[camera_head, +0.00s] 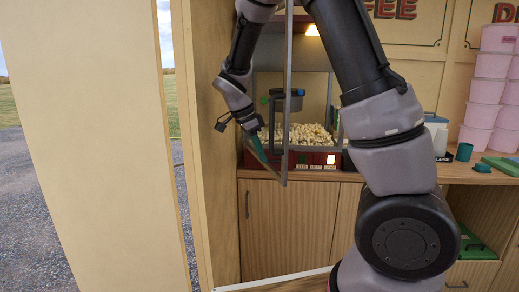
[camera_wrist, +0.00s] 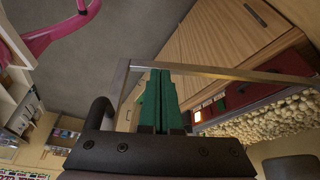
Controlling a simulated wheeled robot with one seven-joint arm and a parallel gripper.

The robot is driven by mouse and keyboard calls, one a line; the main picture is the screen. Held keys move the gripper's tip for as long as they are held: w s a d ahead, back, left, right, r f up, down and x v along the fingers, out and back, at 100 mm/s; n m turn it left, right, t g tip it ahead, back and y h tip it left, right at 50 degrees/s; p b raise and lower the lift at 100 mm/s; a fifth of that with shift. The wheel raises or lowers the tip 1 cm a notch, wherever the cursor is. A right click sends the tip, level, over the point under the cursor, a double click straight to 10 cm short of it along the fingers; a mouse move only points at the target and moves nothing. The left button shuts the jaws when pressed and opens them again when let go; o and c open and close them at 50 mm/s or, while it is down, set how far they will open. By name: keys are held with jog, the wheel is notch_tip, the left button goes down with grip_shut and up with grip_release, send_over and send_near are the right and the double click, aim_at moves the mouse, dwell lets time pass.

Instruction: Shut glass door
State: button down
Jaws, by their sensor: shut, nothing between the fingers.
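The glass door (camera_head: 288,110) of the popcorn machine (camera_head: 320,160) stands open, swung out from the machine's front toward me. In the head view I see its metal frame nearly edge on, with the lower bar slanting back to the left. My gripper (camera_head: 259,143) is on the left, outer side of the door, close to the lower part of its frame. In the wrist view its green fingers (camera_wrist: 160,76) are together and empty, beside the door's frame bars. I cannot tell whether they touch the door.
Popcorn (camera_head: 305,134) fills the machine under a hanging kettle (camera_head: 287,101). The machine stands on a wooden counter (camera_head: 290,218). Pink tubs (camera_head: 490,90) are stacked at the right, near a green cup (camera_head: 464,152). A wall panel (camera_head: 200,150) stands close left of my gripper.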

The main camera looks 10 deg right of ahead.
aim_at(267, 168)
jog(key=x, duration=0.5)
jog(key=shift+d+f, duration=0.1)
jog(key=shift+f, duration=0.2)
jog(key=w+d+n+t+y, duration=0.1)
jog(key=w+d+n, duration=0.25)
jog(key=d, duration=0.75)
jog(key=w+d+n+t, duration=0.1)
jog(key=w+d+n, duration=0.25)
jog(key=d, duration=0.75)
jog(key=w+d+n+y, duration=0.1)
jog(key=w+d+n, duration=0.2)
jog(key=w+d, duration=0.3)
jog(key=w+d+n+t+y, duration=0.1)
jog(key=w+d+n, duration=0.2)
jog(key=w+d, duration=0.3)
jog(key=w, duration=0.5)
jog(key=shift+d+r+t, duration=0.15)
jog(key=shift+r+t, duration=0.05)
jog(key=shift+t, duration=0.1)
